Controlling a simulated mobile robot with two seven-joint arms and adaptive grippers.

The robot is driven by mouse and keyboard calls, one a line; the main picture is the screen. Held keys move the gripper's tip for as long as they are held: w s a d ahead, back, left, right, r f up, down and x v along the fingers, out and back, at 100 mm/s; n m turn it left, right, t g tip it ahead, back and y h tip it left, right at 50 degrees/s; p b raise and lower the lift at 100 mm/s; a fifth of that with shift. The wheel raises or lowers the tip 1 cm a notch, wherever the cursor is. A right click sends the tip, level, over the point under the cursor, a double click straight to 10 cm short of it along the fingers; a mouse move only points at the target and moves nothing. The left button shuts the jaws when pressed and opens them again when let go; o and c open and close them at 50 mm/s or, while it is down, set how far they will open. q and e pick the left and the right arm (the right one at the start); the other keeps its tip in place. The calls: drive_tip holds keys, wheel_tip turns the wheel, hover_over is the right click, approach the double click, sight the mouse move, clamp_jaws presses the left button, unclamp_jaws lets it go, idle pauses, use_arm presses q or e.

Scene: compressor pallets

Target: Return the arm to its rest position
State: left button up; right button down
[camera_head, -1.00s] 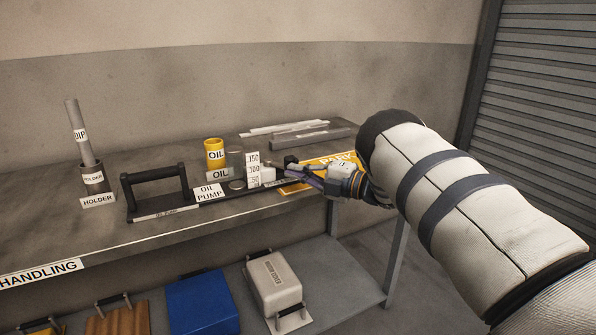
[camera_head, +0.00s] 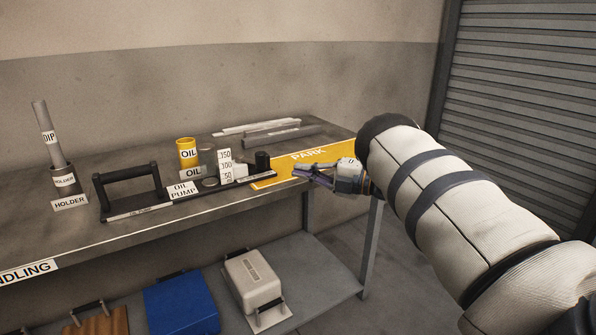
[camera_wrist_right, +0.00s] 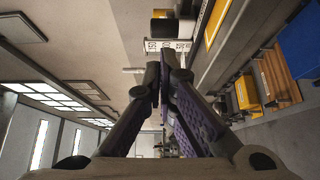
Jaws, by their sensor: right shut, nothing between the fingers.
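My right gripper (camera_head: 312,173) is shut and empty in the head view. It is in front of the yellow PARK mat (camera_head: 300,158) on the bench top, by the bench's right front edge. In the right wrist view the gripper's fingers (camera_wrist_right: 168,75) meet at their tips with nothing held between them. My right arm (camera_head: 440,190) comes in from the right, in a pale padded sleeve. My left gripper does not show in either view.
The bench (camera_head: 140,215) carries an oil pump (camera_head: 130,190), a yellow OIL cup (camera_head: 187,152), a numbered gauge block (camera_head: 226,166), a black cylinder (camera_head: 262,161) and a holder (camera_head: 65,181) with a dipstick. Grey bars (camera_head: 270,132) lie behind. Cases (camera_head: 255,280) stand on the lower shelf.

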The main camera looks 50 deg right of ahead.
drive_tip(key=s+a+f+m+g+h+p, duration=0.1)
drive_tip(key=s+a+f+m+g+h, duration=0.2)
drive_tip(key=f+m, duration=0.5)
drive_tip(key=s+a+f+m+g+h+p, duration=0.1)
drive_tip(key=s+a+f+m+h, duration=0.3)
drive_tip(key=f, duration=0.6)
drive_tip(key=s+a+f+m+g, duration=0.55)
drive_tip(key=s+a+f, duration=0.35)
drive_tip(key=s, duration=0.2)
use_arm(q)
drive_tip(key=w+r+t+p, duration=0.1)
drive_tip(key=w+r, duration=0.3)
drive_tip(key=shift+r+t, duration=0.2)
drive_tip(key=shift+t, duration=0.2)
use_arm(e)
drive_tip(key=s+a+m+g, duration=0.1)
drive_tip(key=s+a+g, duration=0.2)
drive_tip(key=s, duration=0.7)
drive_tip(key=s+a+m+g, duration=0.2)
drive_tip(key=s+a, duration=0.4)
drive_tip(key=s, duration=0.4)
drive_tip(key=s+a+m+g, duration=0.2)
drive_tip(key=s+a+g, duration=0.2)
drive_tip(key=s, duration=0.5)
drive_tip(key=shift+s+a+r+g+y, duration=0.2)
drive_tip(key=shift+s+r+g+y, duration=0.1)
drive_tip(key=shift+s+r+g, duration=0.1)
